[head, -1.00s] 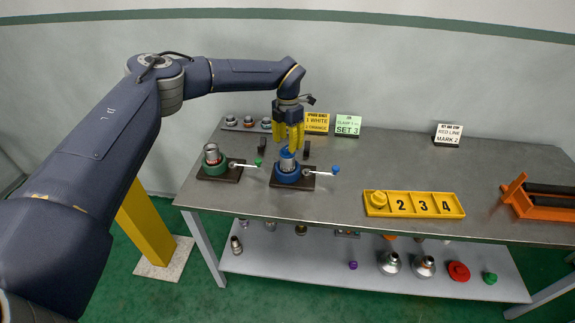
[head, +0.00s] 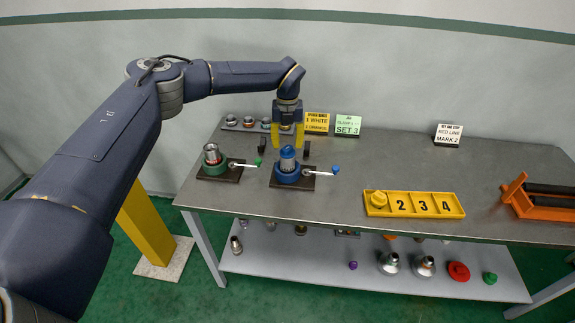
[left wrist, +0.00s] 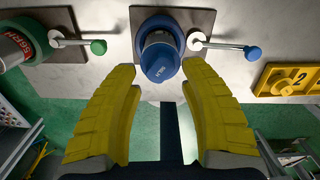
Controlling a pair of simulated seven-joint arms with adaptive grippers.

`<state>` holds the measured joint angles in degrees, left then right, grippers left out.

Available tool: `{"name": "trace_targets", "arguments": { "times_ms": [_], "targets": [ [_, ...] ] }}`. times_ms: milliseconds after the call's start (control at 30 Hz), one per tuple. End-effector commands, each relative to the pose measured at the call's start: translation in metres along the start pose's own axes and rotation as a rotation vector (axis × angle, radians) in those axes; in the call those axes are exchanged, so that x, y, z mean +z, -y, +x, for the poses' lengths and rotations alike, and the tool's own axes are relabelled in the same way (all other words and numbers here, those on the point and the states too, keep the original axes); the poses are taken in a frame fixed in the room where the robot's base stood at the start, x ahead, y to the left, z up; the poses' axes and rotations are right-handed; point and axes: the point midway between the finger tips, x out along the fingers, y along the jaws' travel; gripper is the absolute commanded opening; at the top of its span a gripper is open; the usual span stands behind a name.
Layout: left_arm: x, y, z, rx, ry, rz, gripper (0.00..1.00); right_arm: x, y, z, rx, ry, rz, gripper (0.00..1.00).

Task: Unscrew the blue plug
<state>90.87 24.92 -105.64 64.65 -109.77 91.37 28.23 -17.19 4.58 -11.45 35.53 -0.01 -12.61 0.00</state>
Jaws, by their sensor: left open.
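The blue plug (head: 288,151) sits on top of the grey pipe held upright in the blue vise (head: 288,174). In the left wrist view the blue plug (left wrist: 160,62) shows just beyond and between the yellow fingertips. My left gripper (head: 286,142) is open and empty, pointing down, close to the plug. In the left wrist view its fingers (left wrist: 160,75) stand apart on either side, with no contact visible. The blue vise's lever with a blue knob (head: 336,169) points right. My right gripper is not in view.
A green vise (head: 211,167) with a pipe stands to the left. A yellow numbered tray (head: 414,204) lies at right, with a yellow piece in its first slot. Signs (head: 348,126) stand behind. An orange rack (head: 540,198) is far right.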

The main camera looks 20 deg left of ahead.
Motion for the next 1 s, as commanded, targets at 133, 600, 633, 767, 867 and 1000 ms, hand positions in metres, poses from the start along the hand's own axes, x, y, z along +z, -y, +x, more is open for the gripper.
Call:
{"name": "trace_targets", "arguments": {
  "times_ms": [133, 600, 633, 767, 867, 1000],
  "targets": [
    [0.000, 0.000, 0.000, 0.000, 0.000, -0.067, 0.44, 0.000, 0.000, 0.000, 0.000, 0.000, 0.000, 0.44],
    [0.000, 0.000, 0.002, 0.000, -0.001, -0.078, 0.44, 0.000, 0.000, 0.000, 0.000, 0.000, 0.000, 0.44],
    [0.000, 0.000, 0.003, 0.000, -0.001, -0.078, 0.44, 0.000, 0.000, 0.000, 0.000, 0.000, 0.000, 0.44],
    [-0.001, 0.000, 0.010, 0.000, -0.002, -0.078, 0.44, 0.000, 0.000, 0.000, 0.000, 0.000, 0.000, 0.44],
    [-0.001, 0.000, 0.016, 0.000, -0.002, -0.077, 0.44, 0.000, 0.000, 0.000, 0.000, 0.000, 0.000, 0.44],
    [0.000, 0.000, 0.021, 0.000, -0.001, -0.077, 0.44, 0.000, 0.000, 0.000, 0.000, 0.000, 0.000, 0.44]
  ]
}}
